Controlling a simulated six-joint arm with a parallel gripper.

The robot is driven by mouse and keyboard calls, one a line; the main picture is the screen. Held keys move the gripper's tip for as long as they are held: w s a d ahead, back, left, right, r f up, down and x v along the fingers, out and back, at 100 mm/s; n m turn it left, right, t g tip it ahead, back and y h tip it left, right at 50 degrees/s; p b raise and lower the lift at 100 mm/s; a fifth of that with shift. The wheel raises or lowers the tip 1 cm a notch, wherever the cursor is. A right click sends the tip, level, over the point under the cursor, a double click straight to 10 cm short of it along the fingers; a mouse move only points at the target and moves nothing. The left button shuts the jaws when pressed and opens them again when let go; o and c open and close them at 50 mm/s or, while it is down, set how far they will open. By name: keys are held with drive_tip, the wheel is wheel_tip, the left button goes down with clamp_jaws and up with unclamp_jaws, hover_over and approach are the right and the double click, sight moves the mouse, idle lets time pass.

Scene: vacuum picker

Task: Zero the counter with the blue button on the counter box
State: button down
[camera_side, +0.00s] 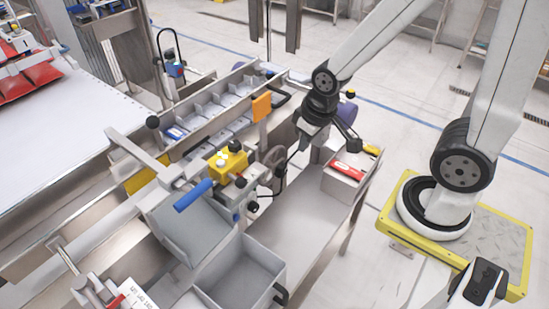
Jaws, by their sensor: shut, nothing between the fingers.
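My gripper (352,145) is shut and empty. It hangs from the wrist at the right end of the bench, close above a pale grey box (343,186). A red and white strip (347,170) lies on the top of this box, just below the fingertips. I cannot tell whether the fingertips touch anything. This box may be the counter box, but its markings are too small to read. I cannot make out a blue button or counter digits; the gripper may hide part of the top.
A yellow block (228,163) with a black knob and a blue handle (193,195) stands left of the gripper. A divided tray (213,108) lies behind. Grey bins (245,272) stand in front. The bench surface (300,220) before the box is clear.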

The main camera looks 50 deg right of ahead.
drive_tip(key=n+t+y, duration=0.5)
drive_tip(key=t+y, duration=0.2)
drive_tip(key=y, duration=0.1)
approach(236, 218)
drive_tip(key=shift+s+a+f, duration=0.75)
drive_tip(key=shift+s+a, duration=0.05)
drive_tip(key=shift+s, duration=0.15)
drive_tip(key=shift+s+a+f, duration=0.8)
drive_tip(key=shift+s, duration=0.2)
drive_tip(key=shift+s+a+f, duration=0.75)
drive_tip(key=shift+s+a, duration=0.05)
drive_tip(key=shift+s, duration=0.15)
drive_tip(key=shift+w+h, duration=0.1)
drive_tip(key=shift+h, duration=0.2)
drive_tip(key=w, duration=0.8)
drive_tip(key=shift+w, duration=0.3)
